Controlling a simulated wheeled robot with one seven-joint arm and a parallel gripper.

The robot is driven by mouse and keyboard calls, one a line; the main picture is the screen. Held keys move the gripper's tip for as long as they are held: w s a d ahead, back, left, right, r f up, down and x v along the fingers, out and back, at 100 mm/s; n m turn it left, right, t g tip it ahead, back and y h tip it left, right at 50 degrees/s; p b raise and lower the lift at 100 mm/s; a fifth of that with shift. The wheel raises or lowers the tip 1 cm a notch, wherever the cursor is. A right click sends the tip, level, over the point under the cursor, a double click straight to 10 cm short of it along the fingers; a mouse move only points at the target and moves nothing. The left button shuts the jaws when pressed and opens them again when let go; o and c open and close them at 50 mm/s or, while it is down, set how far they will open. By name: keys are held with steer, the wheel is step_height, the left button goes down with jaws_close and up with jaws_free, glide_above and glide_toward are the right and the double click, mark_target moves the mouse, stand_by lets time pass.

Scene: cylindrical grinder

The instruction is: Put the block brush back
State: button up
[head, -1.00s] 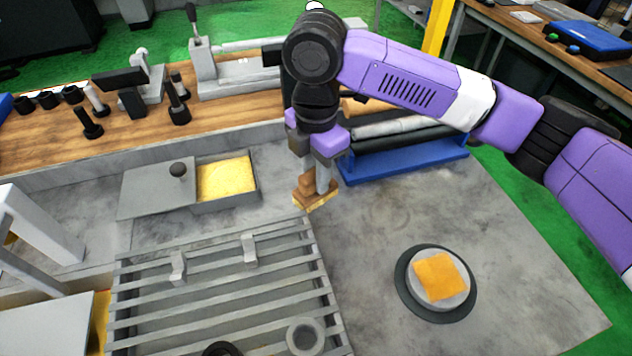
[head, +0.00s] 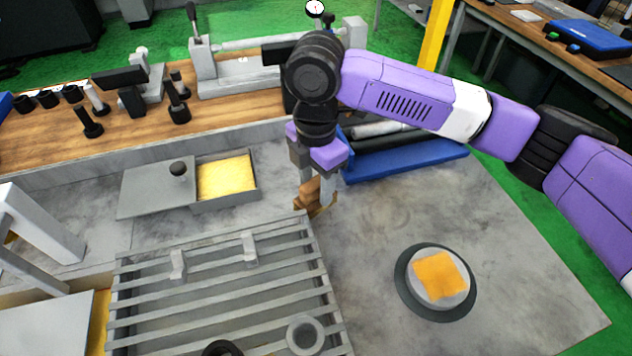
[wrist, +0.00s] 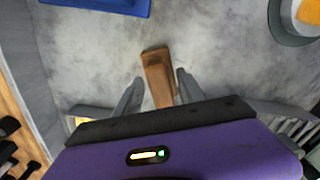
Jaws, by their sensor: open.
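The block brush (head: 308,194) is a small brown wooden block on the grey worktop, by the far right corner of the slatted rack. It looks tilted, and one of my fingers partly hides it in the head view. My gripper (head: 316,192) points down over it. In the wrist view the brush (wrist: 158,75) lies between the two open fingers of my gripper (wrist: 159,78), with a gap showing on each side. I cannot tell exactly how its underside meets the surface.
The slatted rack (head: 215,282) with two upright clips stands at front left. A box with yellow contents (head: 227,177) and a grey lid lies behind it. A round dish with an orange cloth (head: 440,278) is at right. A blue tray (head: 410,160) is behind. Worktop between is clear.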

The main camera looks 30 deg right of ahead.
step_height(320, 180, up, 12)
steer(key=shift+r+b, duration=0.15)
steer(key=shift+b, duration=0.15)
stand_by(0.7)
